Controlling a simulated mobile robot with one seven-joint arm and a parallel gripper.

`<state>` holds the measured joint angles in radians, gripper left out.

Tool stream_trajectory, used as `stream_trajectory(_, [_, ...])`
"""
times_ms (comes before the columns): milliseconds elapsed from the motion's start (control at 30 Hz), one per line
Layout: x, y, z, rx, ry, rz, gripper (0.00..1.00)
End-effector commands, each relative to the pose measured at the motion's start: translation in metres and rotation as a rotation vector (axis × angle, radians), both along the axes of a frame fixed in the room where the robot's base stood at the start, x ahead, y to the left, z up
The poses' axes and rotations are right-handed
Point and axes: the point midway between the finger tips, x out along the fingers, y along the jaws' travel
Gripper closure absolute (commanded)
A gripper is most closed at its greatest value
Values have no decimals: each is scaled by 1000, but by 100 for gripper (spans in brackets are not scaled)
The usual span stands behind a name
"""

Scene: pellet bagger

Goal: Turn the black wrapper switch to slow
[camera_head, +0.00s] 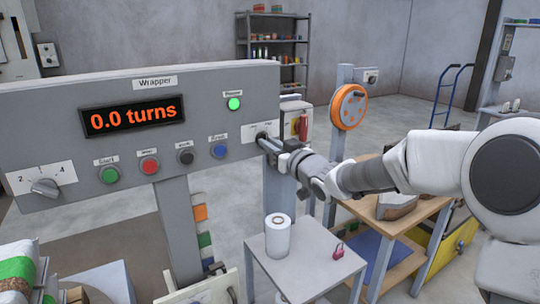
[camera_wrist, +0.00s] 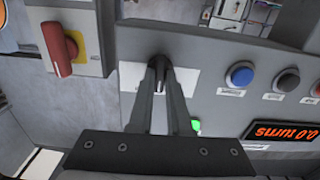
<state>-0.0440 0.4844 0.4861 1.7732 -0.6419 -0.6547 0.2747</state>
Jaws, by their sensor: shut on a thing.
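The wrapper panel (camera_head: 205,85) fills the left of the head view, and its display (camera_head: 133,115) reads 0.0 turns. The black wrapper switch (camera_head: 261,136) sits on a white label at the panel's lower right end. My gripper (camera_head: 265,142) reaches it from the right, and its fingers are shut on the switch. In the wrist view, which shows the panel upside down, the fingertips (camera_wrist: 158,72) close on the switch in front of its white plate (camera_wrist: 186,82). The fingers hide most of the switch, so I cannot tell which way it points.
Left of the switch are blue (camera_head: 220,150), black, red and green buttons, then a grey numbered knob (camera_head: 45,188). A green lamp (camera_head: 234,104) is lit above. A red-handled switch (camera_wrist: 62,48) is beside the panel. A small table (camera_head: 300,245) holding a white roll (camera_head: 278,238) stands below my arm.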

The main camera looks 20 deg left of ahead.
Motion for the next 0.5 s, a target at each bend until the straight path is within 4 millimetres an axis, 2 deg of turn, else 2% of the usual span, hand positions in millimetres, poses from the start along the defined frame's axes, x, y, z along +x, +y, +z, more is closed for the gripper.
stream_trajectory(33, [0,0,-5,-30,-36,0,100])
stream_trajectory(500, [0,0,-3,-261,-304,0,100])
